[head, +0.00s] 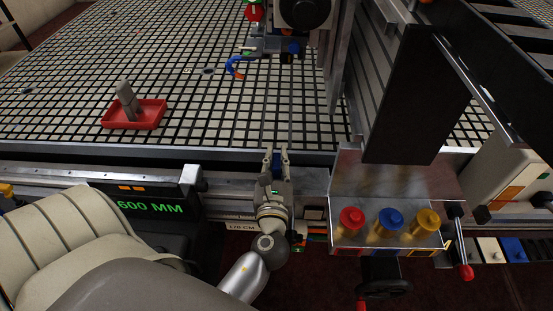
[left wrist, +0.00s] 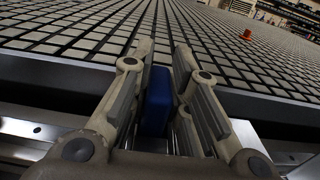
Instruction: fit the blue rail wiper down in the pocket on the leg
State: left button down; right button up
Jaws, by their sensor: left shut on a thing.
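My left gripper (head: 277,156) is in the lower middle of the head view, at the front edge of the table, pointing away from me. It is shut on the blue rail wiper. In the left wrist view the wiper is a dark blue block (left wrist: 157,100) between the two grey fingers (left wrist: 160,62). A grey metal gantry upright (head: 348,70), which may be the leg, stands to the right of the gripper. I cannot make out its pocket. My right gripper is not in view.
A red tray (head: 152,118) holding a grey piece lies on the gridded table (head: 200,75) at left. A metal control box (head: 350,185) with red, blue and yellow knobs stands right of the gripper. A black panel (head: 415,90) rises behind it. The near-middle grid is clear.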

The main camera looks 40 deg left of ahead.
pick_arm(q)
jog(key=c, duration=1.3)
grip_release()
jog(key=v, duration=1.2)
jog(key=shift+d, duration=0.1)
